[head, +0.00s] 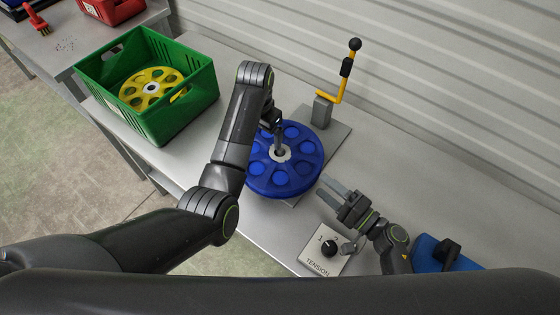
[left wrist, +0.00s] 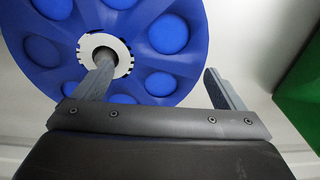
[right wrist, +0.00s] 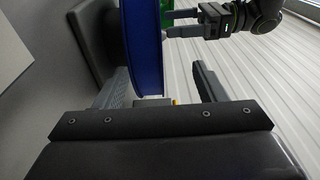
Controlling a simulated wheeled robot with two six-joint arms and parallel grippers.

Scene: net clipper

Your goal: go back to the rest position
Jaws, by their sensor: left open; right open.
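The blue wheel-shaped spool (head: 259,178) with a pale hub sits flat on a grey stand on the bench. My left gripper (head: 274,128) is above its far side, open and empty. In the left wrist view one finger overlaps the hub of the spool (left wrist: 185,75); whether it touches cannot be told. My right gripper (head: 324,190) is open and empty beside the spool's right edge, low over the bench. In the right wrist view the spool's blue rim (right wrist: 144,45) shows beyond and between the fingers, and my left gripper (right wrist: 168,24) shows behind it.
A green crate (head: 178,117) holding a yellow spool (head: 168,78) stands left of my left arm. A yellow lever with black knob (head: 355,44) rises behind the blue spool. A tension dial plate (head: 318,262) and a blue object (head: 428,250) are near my right arm.

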